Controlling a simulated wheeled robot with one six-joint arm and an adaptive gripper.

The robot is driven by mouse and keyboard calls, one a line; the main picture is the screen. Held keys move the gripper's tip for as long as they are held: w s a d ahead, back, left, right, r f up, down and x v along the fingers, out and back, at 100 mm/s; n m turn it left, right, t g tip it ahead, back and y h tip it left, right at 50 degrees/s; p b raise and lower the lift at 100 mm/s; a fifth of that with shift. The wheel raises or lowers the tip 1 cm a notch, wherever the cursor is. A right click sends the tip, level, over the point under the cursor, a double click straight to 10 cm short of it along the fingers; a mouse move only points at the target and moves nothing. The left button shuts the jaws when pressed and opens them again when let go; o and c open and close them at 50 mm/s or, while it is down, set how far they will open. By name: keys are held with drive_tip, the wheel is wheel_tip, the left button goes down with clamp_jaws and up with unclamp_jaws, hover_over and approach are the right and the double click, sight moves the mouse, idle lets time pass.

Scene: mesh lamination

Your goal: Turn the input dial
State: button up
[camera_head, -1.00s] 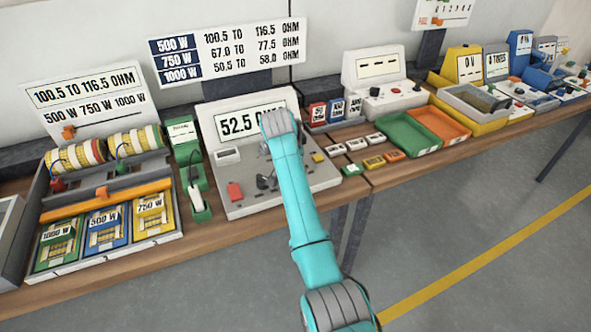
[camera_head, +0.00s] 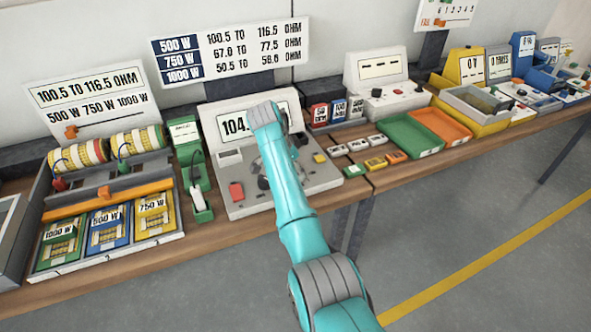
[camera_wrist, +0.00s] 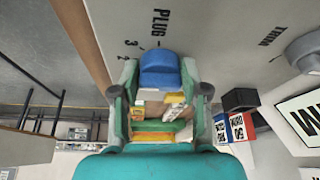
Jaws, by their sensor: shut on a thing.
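In the wrist view, a blue dial knob (camera_wrist: 159,68) sits on the panel face by the label PLUG and small number marks. My gripper (camera_wrist: 160,82) has one finger on each side of the blue knob and is shut on it. In the head view my arm hides most of the knob area. A grey round knob (camera_wrist: 304,50) by the label TRIM stands apart, at the wrist view's right.
A red button (camera_head: 236,192) is at the panel's left front. A green probe holder (camera_head: 199,203) stands left of the panel. Small modules (camera_head: 376,164) and a green tray (camera_head: 411,135) lie to the right. The floor before the bench is clear.

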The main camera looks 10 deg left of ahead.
idle(0.3)
drive_tip(key=o, duration=1.1)
drive_tip(key=v, duration=1.2)
drive_tip(key=shift+d, duration=0.1)
